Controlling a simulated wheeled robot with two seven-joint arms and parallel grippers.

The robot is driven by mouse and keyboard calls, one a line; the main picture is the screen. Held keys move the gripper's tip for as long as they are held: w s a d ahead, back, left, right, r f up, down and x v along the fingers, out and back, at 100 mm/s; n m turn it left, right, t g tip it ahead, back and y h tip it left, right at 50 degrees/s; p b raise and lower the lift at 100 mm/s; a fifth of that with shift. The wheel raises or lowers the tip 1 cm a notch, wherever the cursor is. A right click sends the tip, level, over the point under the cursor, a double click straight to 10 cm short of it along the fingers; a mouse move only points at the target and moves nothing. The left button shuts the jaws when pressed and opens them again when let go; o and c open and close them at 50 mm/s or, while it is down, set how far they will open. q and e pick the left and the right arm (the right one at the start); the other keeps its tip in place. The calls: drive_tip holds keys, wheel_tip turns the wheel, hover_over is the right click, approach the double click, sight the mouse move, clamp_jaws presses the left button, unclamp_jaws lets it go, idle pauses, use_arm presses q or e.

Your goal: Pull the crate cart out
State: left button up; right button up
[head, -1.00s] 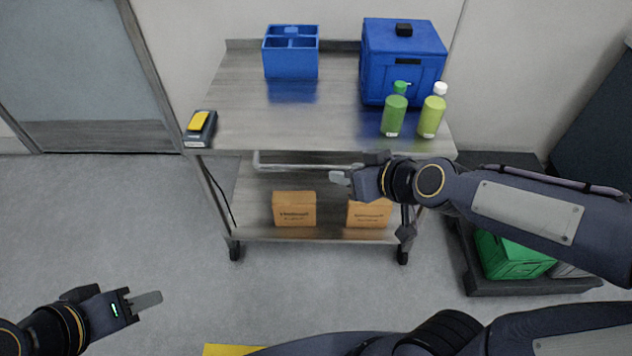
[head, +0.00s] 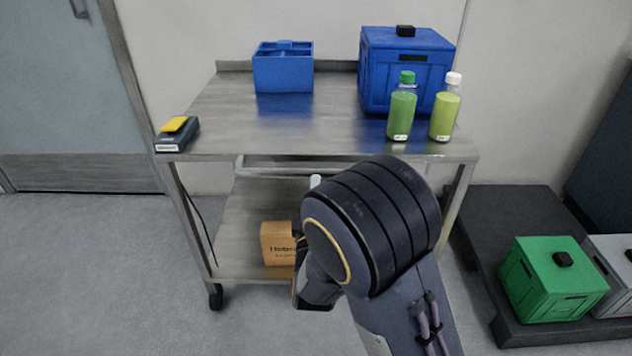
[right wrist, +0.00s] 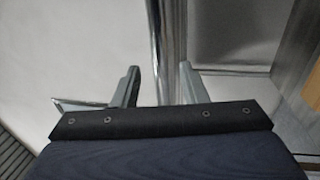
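The crate cart (head: 225,135) is a steel two-shelf trolley on castors, standing against the wall in the head view. A metal handle bar (head: 265,168) runs below its top's front edge. My right arm covers the bar's right part and most of my right gripper; one pale fingertip (head: 315,181) shows at the bar. In the right wrist view the fingers of my right gripper (right wrist: 160,84) are apart, with a shiny bar (right wrist: 166,45) in line with the gap between them. I cannot tell whether they touch it. My left gripper is out of view.
The top holds a blue divided bin (head: 283,73), a lidded blue crate (head: 385,95), green (head: 402,115) and yellow-green (head: 444,115) bottles, and a yellow-topped device (head: 178,135). A cardboard box (head: 277,243) sits below. A dark pallet (head: 490,260) with a green crate (head: 553,280) stands right. Left floor is clear.

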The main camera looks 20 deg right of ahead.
sight(316, 172)
drive_tip(key=b+x, duration=0.1)
drive_tip(key=x, duration=0.5)
drive_tip(key=shift+w+d, duration=0.1)
drive_tip(key=shift+c, duration=0.2)
clamp_jaws()
